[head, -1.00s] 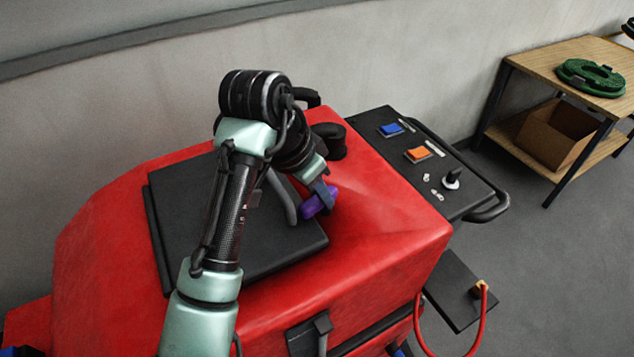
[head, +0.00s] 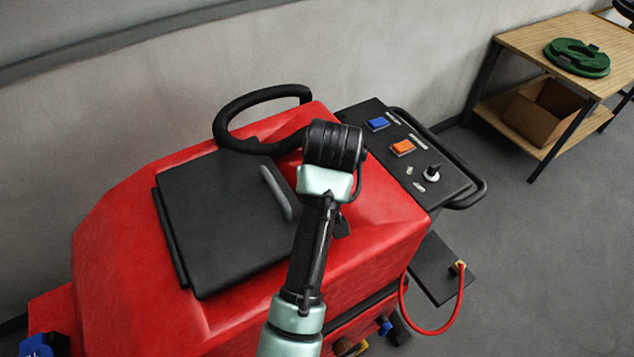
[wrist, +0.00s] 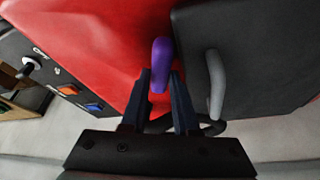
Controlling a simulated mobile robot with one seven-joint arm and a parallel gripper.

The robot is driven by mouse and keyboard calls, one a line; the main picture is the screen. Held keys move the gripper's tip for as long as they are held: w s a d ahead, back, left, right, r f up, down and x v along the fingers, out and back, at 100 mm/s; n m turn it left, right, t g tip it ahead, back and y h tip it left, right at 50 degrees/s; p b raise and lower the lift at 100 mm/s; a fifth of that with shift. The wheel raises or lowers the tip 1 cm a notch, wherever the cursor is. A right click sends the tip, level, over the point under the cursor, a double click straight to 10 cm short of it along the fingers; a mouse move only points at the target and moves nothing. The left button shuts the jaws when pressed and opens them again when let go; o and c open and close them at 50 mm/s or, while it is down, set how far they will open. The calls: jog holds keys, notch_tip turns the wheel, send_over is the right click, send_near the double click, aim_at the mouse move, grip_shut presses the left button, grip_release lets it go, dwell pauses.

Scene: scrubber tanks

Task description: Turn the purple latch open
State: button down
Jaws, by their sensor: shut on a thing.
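The purple latch (wrist: 161,60) stands out between the fingers of my gripper (wrist: 161,80) in the wrist view, by the edge of the black lid (wrist: 262,60). My gripper is shut on the latch. In the head view my arm hides both the latch and the fingers. The lid (head: 205,240) lies flat on the red scrubber body (head: 110,240). Its grey handle (head: 277,192) is to the left of my arm, and also shows right of the latch in the wrist view (wrist: 215,85).
A black steering wheel (head: 225,125) is behind the lid. A control panel (head: 440,180) with a blue switch (head: 378,124), an orange switch (head: 402,147) and a knob (head: 432,173) is on the right. A wooden table (head: 510,40) with a green ring (head: 577,57) stands at the back right.

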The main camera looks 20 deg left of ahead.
jog(key=shift+w+d+r+n+g+y+p, duration=0.15)
jog(key=shift+n+y+p, duration=0.15)
jog(key=shift+n, duration=0.45)
jog(key=shift+w+f+n+g+y+p, duration=0.15)
jog(key=shift+n+g+p, duration=0.1)
jog(key=shift+n, duration=0.45)
jog(key=shift+d+r+n+g+y+p, duration=0.1)
jog(key=shift+n+y+p, duration=0.2)
jog(key=shift+n, duration=0.45)
jog(key=c, duration=0.7)
grip_release()
jog(key=shift+o, duration=0.2)
jog(key=p+v, duration=0.4)
jog(key=v, duration=0.9)
jog(key=shift+a, duration=0.1)
